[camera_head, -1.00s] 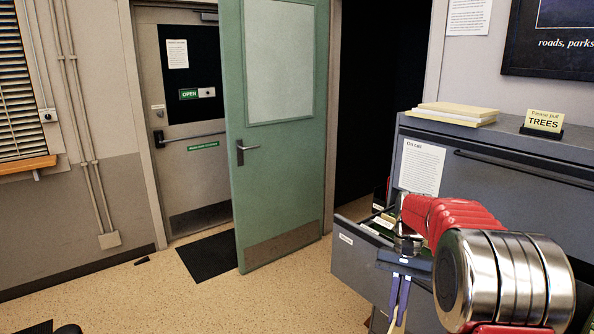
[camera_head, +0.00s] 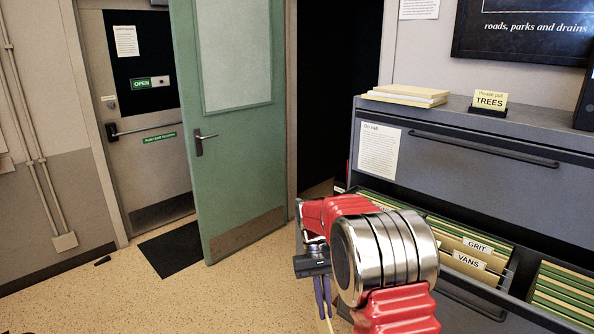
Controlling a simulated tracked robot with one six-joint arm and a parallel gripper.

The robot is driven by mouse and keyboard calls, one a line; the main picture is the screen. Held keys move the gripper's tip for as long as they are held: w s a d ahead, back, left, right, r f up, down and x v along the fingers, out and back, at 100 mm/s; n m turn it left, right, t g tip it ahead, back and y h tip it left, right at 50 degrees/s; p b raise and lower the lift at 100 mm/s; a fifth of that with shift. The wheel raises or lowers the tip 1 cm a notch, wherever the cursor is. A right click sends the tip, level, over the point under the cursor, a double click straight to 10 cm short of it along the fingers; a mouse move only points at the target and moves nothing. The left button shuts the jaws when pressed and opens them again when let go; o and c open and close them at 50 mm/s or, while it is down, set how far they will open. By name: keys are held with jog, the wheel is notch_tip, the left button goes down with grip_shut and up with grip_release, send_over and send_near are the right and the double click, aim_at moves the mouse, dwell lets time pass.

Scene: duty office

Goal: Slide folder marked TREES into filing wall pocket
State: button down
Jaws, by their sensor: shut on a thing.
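My gripper (camera_head: 323,292) hangs low in the middle of the view, fingers downward, left of the open drawer. It is shut on a thin pale-yellow thing (camera_head: 328,322), seen almost edge-on at the bottom of the picture. This may be a folder; no marking on it can be read. A small yellow sign (camera_head: 490,99) reading "Please pull TREES" stands on top of the grey cabinet (camera_head: 450,165). No folder marked TREES can be made out.
The open drawer holds several green and yellow folders; GRIT (camera_head: 478,247) and VANS (camera_head: 468,262) tabs are readable. Yellow folders (camera_head: 405,95) lie on the cabinet. A green door (camera_head: 235,150) stands ajar behind.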

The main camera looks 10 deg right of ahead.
dwell(0.5)
jog(key=s+d+r+m+t+y, duration=0.1)
jog(key=s+d+r+m+y, duration=0.1)
jog(key=s+d+r+m, duration=0.4)
jog(key=s+d+r+m+t+y, duration=0.1)
jog(key=s+d+r+m+y, duration=0.15)
jog(key=d+r+m, duration=0.7)
jog(key=s+d+r+m+t, duration=0.3)
jog(key=s+r+m, duration=0.3)
jog(key=s+r, duration=0.2)
jog(key=s+d+r+m+t, duration=0.3)
jog(key=s+d+r+m, duration=0.2)
jog(key=s+r+m, duration=0.2)
jog(key=shift+s+d+r+h, duration=0.35)
jog(key=shift+s+r, duration=0.1)
jog(key=shift+r, duration=0.45)
